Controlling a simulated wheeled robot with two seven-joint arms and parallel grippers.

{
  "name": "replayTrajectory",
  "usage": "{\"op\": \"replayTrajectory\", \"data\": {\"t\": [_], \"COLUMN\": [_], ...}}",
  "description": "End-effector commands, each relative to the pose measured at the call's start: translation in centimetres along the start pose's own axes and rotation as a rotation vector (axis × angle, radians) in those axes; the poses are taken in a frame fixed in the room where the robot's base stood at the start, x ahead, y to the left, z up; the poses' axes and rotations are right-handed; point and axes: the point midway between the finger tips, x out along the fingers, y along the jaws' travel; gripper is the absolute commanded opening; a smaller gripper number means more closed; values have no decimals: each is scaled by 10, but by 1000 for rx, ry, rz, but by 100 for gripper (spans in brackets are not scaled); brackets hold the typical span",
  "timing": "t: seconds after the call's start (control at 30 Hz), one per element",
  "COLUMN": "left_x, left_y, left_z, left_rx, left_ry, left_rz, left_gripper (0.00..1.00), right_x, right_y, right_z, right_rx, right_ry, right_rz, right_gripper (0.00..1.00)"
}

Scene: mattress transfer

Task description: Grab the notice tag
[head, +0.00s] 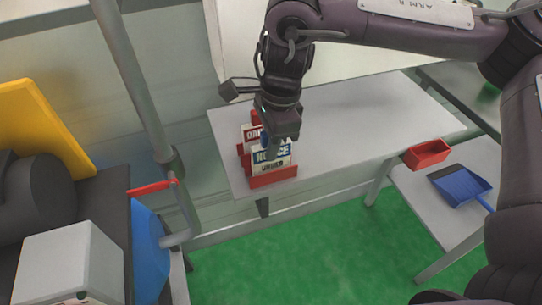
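The notice tag (265,157), white with a blue "NOTICE" band, stands upright in a red holder (272,179) at the near left corner of the white table. A similar tag with a red band reading "DA..." (250,133) stands behind it, partly covered. My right gripper (275,149) points down from above at the notice tag, over its upper right part. Its fingers are small and overlap the tag, so I cannot tell whether they are apart or closed on it. My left gripper is not in view.
The white table (350,125) is clear to the right of the holder. A lower table at the right bears a red bin (426,153) and a blue dustpan (461,186). A grey post (135,80) stands left of the table. Green floor (330,250) lies in front.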

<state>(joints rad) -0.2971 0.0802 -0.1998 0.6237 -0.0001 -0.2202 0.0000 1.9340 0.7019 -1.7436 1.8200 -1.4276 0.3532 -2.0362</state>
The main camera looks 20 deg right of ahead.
Motion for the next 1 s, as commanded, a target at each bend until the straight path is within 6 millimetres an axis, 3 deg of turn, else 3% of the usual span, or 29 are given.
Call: {"op": "replayTrajectory", "data": {"t": [0.1,0.57,0.77,1.0], "left_x": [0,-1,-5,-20], "left_y": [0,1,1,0], "left_z": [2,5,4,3], "left_rx": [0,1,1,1], "left_ry": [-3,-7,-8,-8], "left_rz": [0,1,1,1], "left_gripper": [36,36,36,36], "right_x": [0,-11,-42,-108], "right_y": [0,-1,-1,-1], "right_z": [0,2,6,17], "right_rx": [0,-1,-2,-2], "right_ry": [0,0,1,2], "right_rz": [0,-4,-7,-9], "right_gripper": [0,0,0,0]}}
